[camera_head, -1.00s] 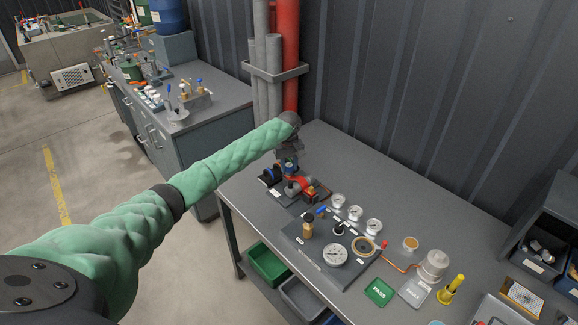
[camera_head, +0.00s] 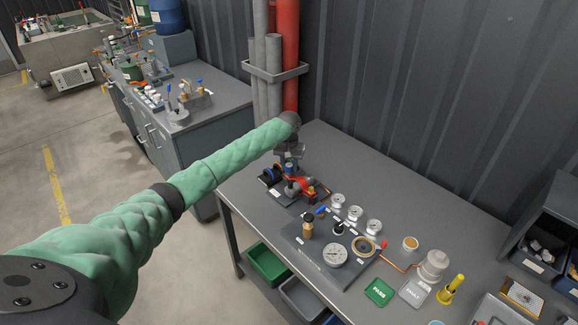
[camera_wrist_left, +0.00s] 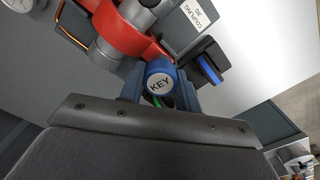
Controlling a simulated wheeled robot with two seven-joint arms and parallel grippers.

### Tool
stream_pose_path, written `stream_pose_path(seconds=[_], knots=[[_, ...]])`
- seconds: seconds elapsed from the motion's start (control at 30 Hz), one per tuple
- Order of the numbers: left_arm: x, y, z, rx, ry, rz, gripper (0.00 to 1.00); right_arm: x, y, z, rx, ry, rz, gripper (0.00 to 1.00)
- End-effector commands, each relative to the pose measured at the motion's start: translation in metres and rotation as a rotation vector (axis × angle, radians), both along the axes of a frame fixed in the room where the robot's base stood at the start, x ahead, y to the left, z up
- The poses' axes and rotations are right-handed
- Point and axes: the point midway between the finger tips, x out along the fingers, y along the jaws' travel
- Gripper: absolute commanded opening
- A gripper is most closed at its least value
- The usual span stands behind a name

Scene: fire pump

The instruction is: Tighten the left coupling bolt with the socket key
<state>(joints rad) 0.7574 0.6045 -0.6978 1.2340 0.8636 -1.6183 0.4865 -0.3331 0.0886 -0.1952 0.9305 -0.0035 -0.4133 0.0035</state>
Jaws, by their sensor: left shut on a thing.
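The socket key (camera_wrist_left: 159,84), with a blue head and a white disc marked KEY, is between the jaws of my left gripper (camera_wrist_left: 160,98) in the left wrist view. In the head view my left gripper (camera_head: 289,157) is over the small red pump assembly (camera_head: 303,184) at the far left of the bench. My right gripper is not in view.
A dark gauge panel (camera_head: 303,250), several silver round parts and a copper pipe are to the right on the bench (camera_head: 400,210). A blue-handled part (camera_wrist_left: 205,66) is right of the key. Grey and red vertical pipes (camera_head: 290,60) stand behind my left gripper.

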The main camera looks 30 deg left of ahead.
Motion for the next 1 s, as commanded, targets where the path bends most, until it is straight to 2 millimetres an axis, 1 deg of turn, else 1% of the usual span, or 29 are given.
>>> stream_pose_path(seconds=[0.1,0.23,0.57,0.67,1.0], knots=[[0.0,0.0002,0.0001,0.0,0.0,-0.11,0.1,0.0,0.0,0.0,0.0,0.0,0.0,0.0],[0.0,0.0002,0.0,0.0,0.001,-0.189,0.1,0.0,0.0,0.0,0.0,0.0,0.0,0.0],[-0.0001,0.0003,0.0,0.0,-0.001,-0.208,0.1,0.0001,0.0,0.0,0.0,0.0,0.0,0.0],[0.0,0.0004,0.0001,0.001,0.001,-0.245,0.1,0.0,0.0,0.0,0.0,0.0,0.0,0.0],[0.0001,0.0006,0.0002,0.001,0.0,-0.555,0.1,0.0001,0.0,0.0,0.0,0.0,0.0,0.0]])
